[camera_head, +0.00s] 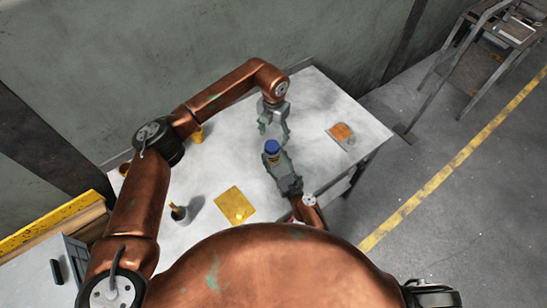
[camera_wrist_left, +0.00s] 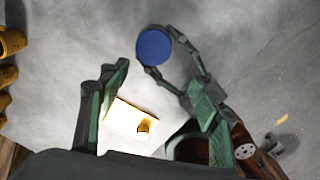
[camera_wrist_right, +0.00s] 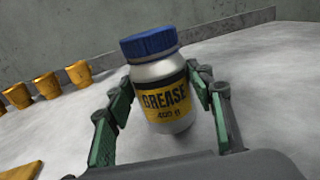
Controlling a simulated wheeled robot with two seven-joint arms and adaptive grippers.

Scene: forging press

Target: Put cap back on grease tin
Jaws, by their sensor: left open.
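The grease tin (camera_wrist_right: 165,98) is silver with a yellow and black label. It is upright, slightly tilted in the right wrist view. The blue cap (camera_wrist_right: 149,43) sits on its top and looks level with the rim; whether it is tightened I cannot tell. My right gripper (camera_wrist_right: 165,88) has its fingers on both sides of the tin and appears to hold it. My left gripper (camera_head: 273,130) is open and empty, pointing down just behind the tin. In the left wrist view the cap (camera_wrist_left: 154,47) shows beyond my left fingertips, apart from them.
A yellow plate (camera_head: 230,207) lies on the grey table (camera_head: 215,165). Yellow cups (camera_wrist_right: 46,85) line the table's back left. A dark container (camera_head: 178,212) stands left of the plate. An orange item (camera_head: 341,131) lies at the right. Table around the tin is clear.

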